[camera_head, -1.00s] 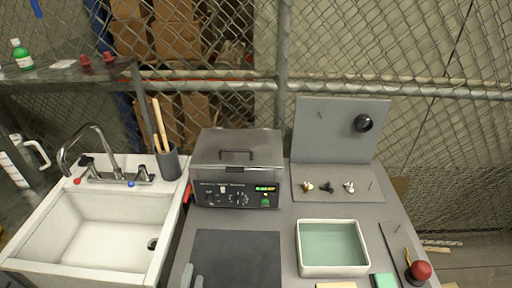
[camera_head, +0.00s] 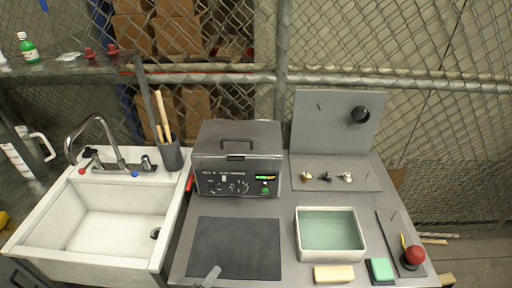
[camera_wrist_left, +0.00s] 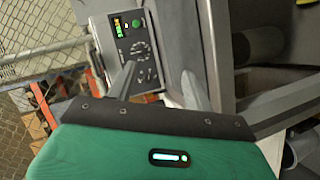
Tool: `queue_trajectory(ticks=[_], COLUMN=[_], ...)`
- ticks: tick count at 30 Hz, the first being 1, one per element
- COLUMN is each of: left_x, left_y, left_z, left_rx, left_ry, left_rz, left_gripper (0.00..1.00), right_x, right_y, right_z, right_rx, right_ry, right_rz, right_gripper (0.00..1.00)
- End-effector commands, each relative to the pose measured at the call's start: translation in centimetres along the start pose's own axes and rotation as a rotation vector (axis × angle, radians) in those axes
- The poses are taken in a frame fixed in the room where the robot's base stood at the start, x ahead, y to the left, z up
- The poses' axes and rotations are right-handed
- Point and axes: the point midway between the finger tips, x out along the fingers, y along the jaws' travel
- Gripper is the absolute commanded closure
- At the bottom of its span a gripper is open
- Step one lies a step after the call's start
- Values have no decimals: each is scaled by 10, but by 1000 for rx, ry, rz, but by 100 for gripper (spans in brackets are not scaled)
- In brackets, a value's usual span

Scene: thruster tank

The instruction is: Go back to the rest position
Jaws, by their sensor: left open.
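My left gripper (camera_head: 207,279) shows only as a grey fingertip at the bottom edge of the head view, over the front of the dark mat (camera_head: 235,247). In the left wrist view its two fingers (camera_wrist_left: 160,85) stand apart with nothing between them, and the tank's control panel (camera_wrist_left: 132,45) lies beyond. My right gripper is in neither view.
The grey lidded tank (camera_head: 238,158) stands at the back of the bench. A white tray of greenish liquid (camera_head: 298,240) sits right of the mat, with a cream block (camera_head: 334,274) and green sponge (camera_head: 381,270) in front. The sink (camera_head: 50,225) is at left.

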Motion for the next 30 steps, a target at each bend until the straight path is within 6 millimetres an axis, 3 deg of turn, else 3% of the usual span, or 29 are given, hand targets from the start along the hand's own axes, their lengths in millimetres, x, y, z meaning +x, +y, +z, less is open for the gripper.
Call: queue_trajectory(ticks=[6,13,27,30], left_x=[-28,-77,-160,-143], left_y=[-14,-40,-61,-85], left_z=[11,2,-30,-24], left_rx=[398,738,1010,1001], left_ry=[-225,-443,-706,-715], left_rz=[-205,-457,-802,-800], left_gripper=[48,48,48,48], right_x=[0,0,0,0], right_y=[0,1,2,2], right_z=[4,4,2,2], right_rx=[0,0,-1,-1], right_ry=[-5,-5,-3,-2], right_rz=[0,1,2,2], right_gripper=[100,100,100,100])
